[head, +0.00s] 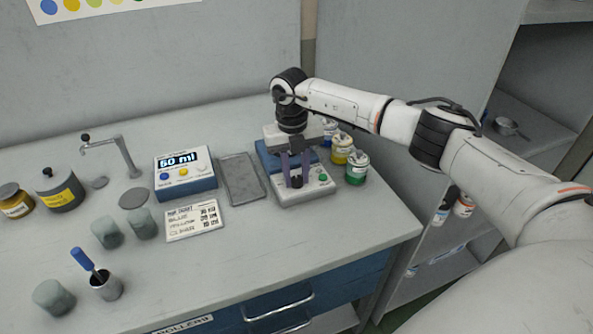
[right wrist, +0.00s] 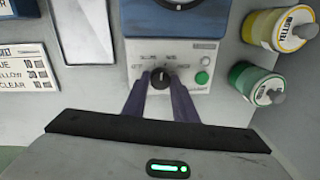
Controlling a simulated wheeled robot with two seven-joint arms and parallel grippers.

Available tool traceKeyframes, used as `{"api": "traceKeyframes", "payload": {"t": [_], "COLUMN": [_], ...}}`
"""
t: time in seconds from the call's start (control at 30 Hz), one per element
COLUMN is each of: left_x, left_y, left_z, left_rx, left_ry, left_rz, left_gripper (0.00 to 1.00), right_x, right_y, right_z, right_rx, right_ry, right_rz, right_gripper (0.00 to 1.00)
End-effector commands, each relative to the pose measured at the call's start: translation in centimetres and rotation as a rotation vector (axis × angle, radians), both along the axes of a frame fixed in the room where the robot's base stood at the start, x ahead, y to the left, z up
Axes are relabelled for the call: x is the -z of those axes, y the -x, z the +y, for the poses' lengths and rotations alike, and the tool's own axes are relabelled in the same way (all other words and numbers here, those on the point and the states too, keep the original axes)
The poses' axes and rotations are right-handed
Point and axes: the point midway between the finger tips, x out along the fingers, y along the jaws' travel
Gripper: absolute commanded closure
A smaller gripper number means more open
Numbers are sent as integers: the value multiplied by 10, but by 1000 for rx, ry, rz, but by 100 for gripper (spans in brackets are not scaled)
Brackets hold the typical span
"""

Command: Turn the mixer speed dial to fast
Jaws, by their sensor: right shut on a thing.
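The mixer (head: 307,190) is a blue and light grey box near the right end of the counter. Its black speed dial (head: 297,181) is on the front panel, with small labels around it too small to read. In the right wrist view the dial (right wrist: 160,77) has a light pointer mark facing roughly up. A green button (right wrist: 202,78) sits to its right. My right gripper (head: 296,172) reaches down over the panel, its two purple fingers shut on the dial, one on each side; they also show in the right wrist view (right wrist: 161,90). My left gripper is not in view.
Yellow (head: 342,148) and green (head: 356,169) paint jars stand close right of the mixer. Cups (head: 106,233) stand at the front left.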

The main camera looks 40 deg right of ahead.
Motion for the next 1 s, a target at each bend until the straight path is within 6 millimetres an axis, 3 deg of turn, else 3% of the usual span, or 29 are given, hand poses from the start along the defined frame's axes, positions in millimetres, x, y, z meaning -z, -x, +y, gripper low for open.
{"api": "traceKeyframes", "payload": {"t": [0.5, 1.0], "left_x": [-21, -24], "left_y": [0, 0], "left_z": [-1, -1], "left_rx": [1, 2], "left_ry": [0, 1], "left_rz": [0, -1], "left_gripper": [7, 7], "right_x": [-2, -1], "right_y": [-1, -2], "right_z": [-1, -2], "right_rx": [492, 924], "right_ry": [0, 1], "right_rz": [-2, -4], "right_gripper": [97, 97]}}
